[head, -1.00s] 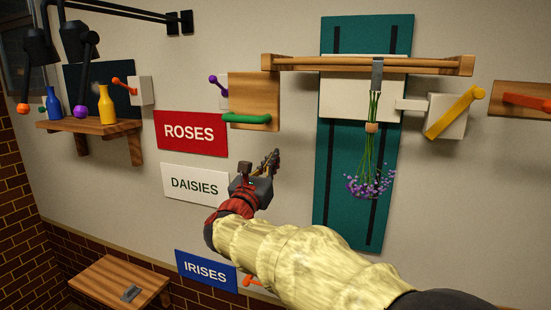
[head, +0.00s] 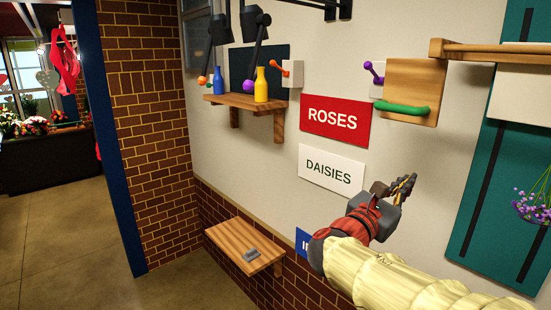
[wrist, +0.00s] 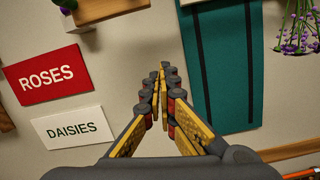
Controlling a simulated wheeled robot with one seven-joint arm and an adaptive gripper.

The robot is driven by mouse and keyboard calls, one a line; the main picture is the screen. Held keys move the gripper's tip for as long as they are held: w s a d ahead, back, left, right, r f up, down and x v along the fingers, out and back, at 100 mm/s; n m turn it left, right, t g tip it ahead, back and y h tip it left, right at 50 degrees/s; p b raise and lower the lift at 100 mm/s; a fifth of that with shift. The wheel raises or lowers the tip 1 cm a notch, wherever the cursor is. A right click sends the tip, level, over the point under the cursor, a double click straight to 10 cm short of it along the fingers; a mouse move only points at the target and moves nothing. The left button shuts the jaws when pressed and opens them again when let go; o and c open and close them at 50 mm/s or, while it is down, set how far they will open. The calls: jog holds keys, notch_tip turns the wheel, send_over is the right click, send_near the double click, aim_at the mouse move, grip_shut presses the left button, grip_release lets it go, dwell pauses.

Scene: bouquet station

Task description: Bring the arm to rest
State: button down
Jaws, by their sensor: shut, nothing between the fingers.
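My gripper (head: 405,187) is shut and empty, held out in front of the wall to the right of the white DAISIES sign (head: 332,168). In the wrist view the two yellow-padded fingers of my gripper (wrist: 161,72) meet at their tips, with pale wall and a teal panel (wrist: 222,60) beyond. My arm in its pale yellow sleeve reaches in from the lower right in the head view. The gripper appears apart from everything around it.
A red ROSES sign (head: 335,120) hangs above DAISIES. A wooden board with a green handle (head: 402,109) is above my gripper. Purple flowers (head: 533,206) hang at the right. A shelf (head: 245,103) holds bottles; a low wooden ledge (head: 240,243) juts out below. Open floor lies left.

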jog(key=s+f+m+g+y+b, duration=0.1)
jog(key=s+f+m+g+y, duration=0.45)
jog(key=f, duration=0.75)
jog(key=s+f+m+g+y+b, duration=0.2)
jog(key=s+f+m, duration=0.55)
jog(key=f, duration=0.45)
jog(key=s+a+f+m+t+y+b, duration=0.1)
jog(key=s+a+f+m+y+b, duration=0.7)
jog(key=s+a+f+b, duration=0.5)
notch_tip(320, 180, down, 3)
jog(key=shift+s+a+f+m, duration=0.15)
jog(key=shift+s+a+m, duration=0.35)
jog(key=shift+m, duration=0.7)
jog(key=shift+s+d, duration=0.15)
jog(key=shift+d, duration=0.1)
